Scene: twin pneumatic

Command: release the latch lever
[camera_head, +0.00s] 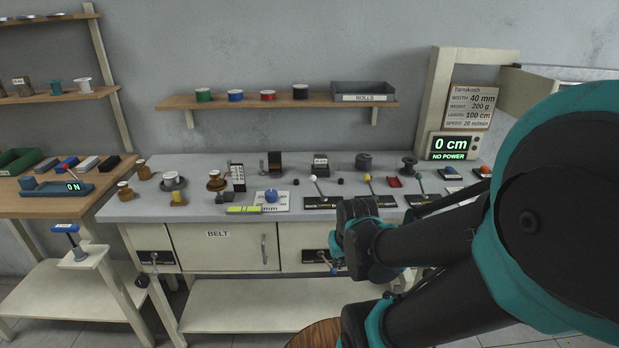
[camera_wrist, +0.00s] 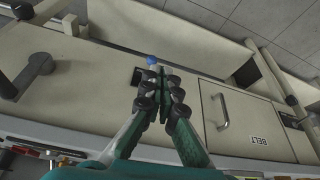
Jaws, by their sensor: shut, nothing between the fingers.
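A small lever with a blue knob (camera_head: 333,268) sits at a black plate (camera_head: 318,256) on the bench front, right of the BELT door. I take it for the latch lever; the plate's label is too small to read. In the wrist view its blue knob (camera_wrist: 152,61) shows just past my fingertips. My gripper (camera_head: 338,243) is in front of the bench, close to the lever. In the wrist view my gripper (camera_wrist: 160,72) has its fingers together and empty. The fingers hide much of the lever's shaft and plate; I cannot tell whether they touch it.
The BELT door (camera_head: 215,248) has a bar handle (camera_head: 263,250). Another black plate with a lever (camera_head: 153,258) is at the bench's left end. The bench top (camera_head: 130,208) holds several knobs, levers and spools. A display (camera_head: 451,147) reads "0 cm NO POWER". A lower shelf (camera_head: 260,306) is empty.

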